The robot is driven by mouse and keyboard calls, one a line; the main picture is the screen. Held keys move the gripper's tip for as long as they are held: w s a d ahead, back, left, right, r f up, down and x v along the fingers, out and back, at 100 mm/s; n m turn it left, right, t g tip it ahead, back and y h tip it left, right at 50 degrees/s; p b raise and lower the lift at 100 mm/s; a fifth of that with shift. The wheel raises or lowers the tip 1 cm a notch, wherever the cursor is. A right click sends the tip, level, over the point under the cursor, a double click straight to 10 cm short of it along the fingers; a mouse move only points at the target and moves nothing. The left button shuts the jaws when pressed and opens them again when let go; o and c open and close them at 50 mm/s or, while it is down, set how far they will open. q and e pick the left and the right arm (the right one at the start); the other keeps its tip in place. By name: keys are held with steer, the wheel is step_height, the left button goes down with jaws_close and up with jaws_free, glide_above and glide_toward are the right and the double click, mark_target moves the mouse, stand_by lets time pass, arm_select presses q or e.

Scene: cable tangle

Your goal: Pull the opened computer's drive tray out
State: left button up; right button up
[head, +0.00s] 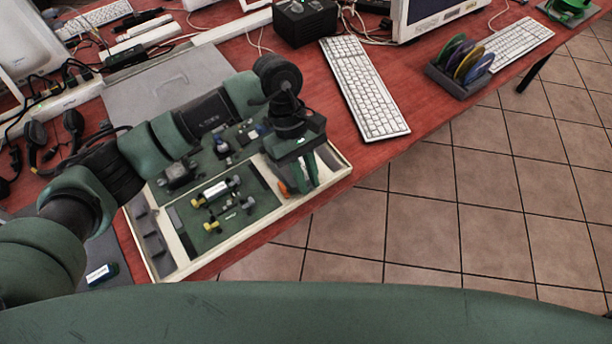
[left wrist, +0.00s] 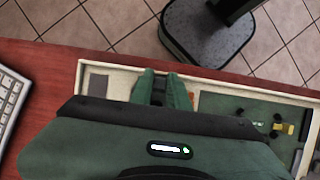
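The opened computer (head: 222,262) is a shallow cream case with green boards and small parts inside, lying at the table's front edge. It also shows in the left wrist view (left wrist: 240,83). My left gripper (head: 304,180) points down over the right end of the case, by a light bay with an orange part (head: 283,188) beside the fingers. In the left wrist view the two green fingers (left wrist: 163,90) are close together over the case's edge. I cannot tell whether anything is between them. The drive tray is not clearly made out; the gripper covers that area. My right gripper is not in view.
A white keyboard (head: 365,90) lies right of the case. A grey panel (head: 150,88) lies behind it. A black box (head: 304,22), a monitor (head: 435,12) and a disc rack (head: 458,80) stand farther back. Cables and headphones (head: 72,132) clutter the left. Tiled floor (head: 420,220) lies beyond the edge.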

arm_select(q)
steer(key=o, duration=0.3)
steer(key=shift+s+d, duration=0.1)
steer(key=shift+s, duration=0.05)
steer(key=shift+r, duration=0.15)
steer(key=b+v, duration=0.1)
steer(key=v, duration=0.6)
steer(key=shift+r, duration=0.3)
